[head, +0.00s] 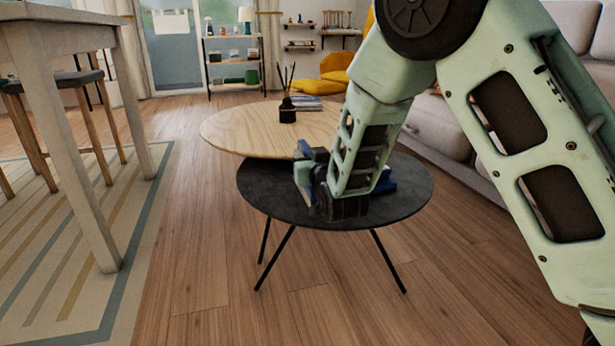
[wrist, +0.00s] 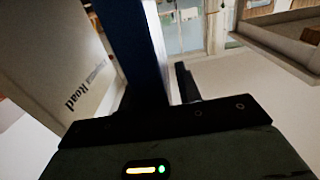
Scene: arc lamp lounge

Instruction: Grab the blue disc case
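In the wrist view a dark blue upright slab (wrist: 135,50), likely the blue disc case, rises close in front of my gripper's dark palm. One dark finger (wrist: 185,82) shows just right of it, with a narrow pale gap between them. The other finger is mostly hidden, so the grip on the slab is unclear. In the head view my gripper (head: 335,205) is low over the black round table (head: 265,190). Blue pieces show left of it (head: 305,170) and right of it (head: 386,187); I cannot tell which is the case.
A pale cover with the printed word "Road" (wrist: 65,65) leans close at left in the wrist view. A wooden round table (head: 235,128) adjoins the black one, bearing a dark reed diffuser (head: 287,112) and stacked books (head: 306,103). A sofa (head: 440,125) stands right; floor is clear in front.

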